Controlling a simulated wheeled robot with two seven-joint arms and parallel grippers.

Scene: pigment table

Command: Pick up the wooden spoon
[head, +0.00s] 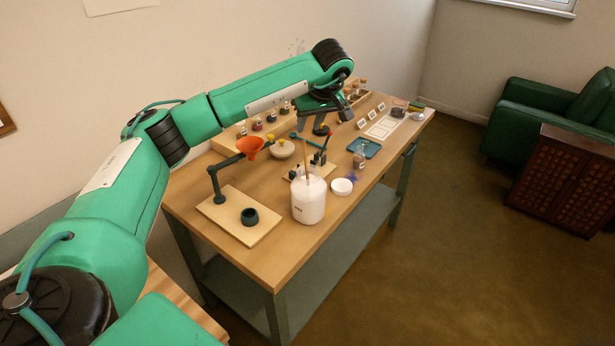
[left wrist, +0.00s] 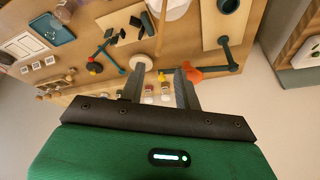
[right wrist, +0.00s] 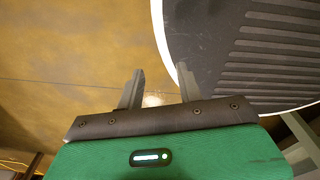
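The wooden spoon (head: 306,162) appears as a thin brown handle standing up out of the white jar (head: 309,203) near the table's front edge. Its lower end is hidden in the jar. My left gripper (head: 318,122) is over the back of the table, beyond the jar and away from the spoon. In the left wrist view it (left wrist: 158,82) is open and empty. My right gripper (right wrist: 160,82) is open and empty, away from the table.
A green armchair (head: 550,120) and a dark cabinet (head: 563,178) stand at right. Open floor lies in front.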

